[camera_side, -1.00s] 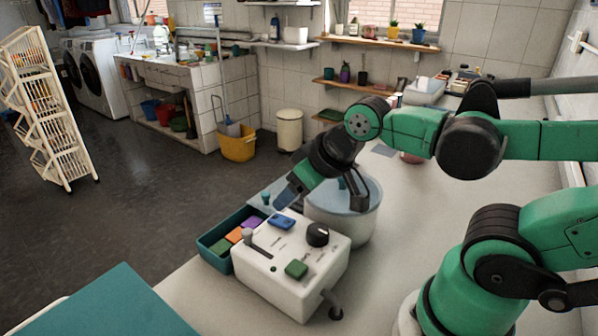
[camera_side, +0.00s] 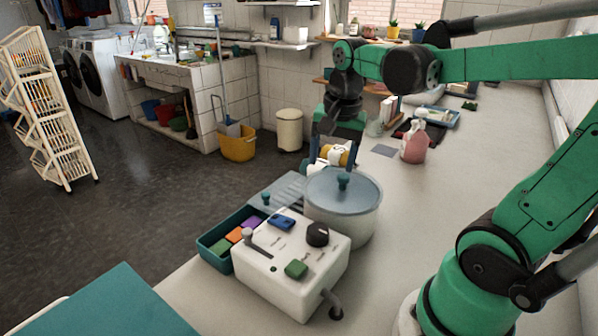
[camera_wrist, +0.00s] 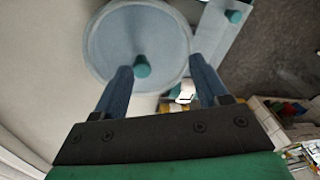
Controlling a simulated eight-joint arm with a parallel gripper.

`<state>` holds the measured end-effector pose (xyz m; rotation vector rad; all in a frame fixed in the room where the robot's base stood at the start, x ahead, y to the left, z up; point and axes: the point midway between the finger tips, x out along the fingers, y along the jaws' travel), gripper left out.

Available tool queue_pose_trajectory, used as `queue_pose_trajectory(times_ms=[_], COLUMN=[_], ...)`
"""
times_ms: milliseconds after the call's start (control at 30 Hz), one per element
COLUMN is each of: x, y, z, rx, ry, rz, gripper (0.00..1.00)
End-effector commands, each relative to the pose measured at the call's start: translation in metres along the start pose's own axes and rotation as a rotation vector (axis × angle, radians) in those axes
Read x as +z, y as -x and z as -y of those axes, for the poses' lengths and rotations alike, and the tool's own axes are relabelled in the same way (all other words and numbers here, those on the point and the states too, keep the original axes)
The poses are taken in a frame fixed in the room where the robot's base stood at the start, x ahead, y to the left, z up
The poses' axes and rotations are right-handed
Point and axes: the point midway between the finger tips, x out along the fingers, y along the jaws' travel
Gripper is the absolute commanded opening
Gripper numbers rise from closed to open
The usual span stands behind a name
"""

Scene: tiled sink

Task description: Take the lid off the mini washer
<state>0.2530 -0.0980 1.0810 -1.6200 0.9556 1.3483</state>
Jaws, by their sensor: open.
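The mini washer has a white control box (camera_side: 290,262) and a round white tub (camera_side: 345,222) behind it. A round blue-grey lid (camera_side: 358,193) sits on the tub, with a teal knob (camera_side: 343,181) at its centre. In the wrist view the lid (camera_wrist: 110,45) and its knob (camera_wrist: 142,67) show ahead of my fingers. My gripper (camera_side: 332,165) is open and empty, just behind the tub in the side view. In the wrist view its two blue fingers (camera_wrist: 162,80) stand apart, with the knob seen between them. Contact with the lid cannot be told.
A flat grey cover (camera_side: 280,188) with a teal knob lies left of the tub. A teal tray (camera_side: 210,254) of coloured blocks is beside the control box. A pink spray bottle (camera_side: 414,146) stands behind right. Counter right of the tub is clear.

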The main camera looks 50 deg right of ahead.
Motion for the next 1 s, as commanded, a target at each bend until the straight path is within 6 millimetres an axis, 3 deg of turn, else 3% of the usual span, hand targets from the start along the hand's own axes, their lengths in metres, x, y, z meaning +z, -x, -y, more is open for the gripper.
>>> queue_pose_trajectory(times_ms=[100,233,700,1000], x=[-0.021,-0.028,-0.022,-0.021], y=[0.002,0.001,-0.047,-0.052], z=[-0.013,-0.020,-0.025,-0.026], rx=[0.087,0.131,0.133,0.133], ry=[-0.268,-0.394,-0.399,-0.399], rz=[0.058,0.084,0.083,0.082], gripper=[0.67,0.67,0.67,0.67])
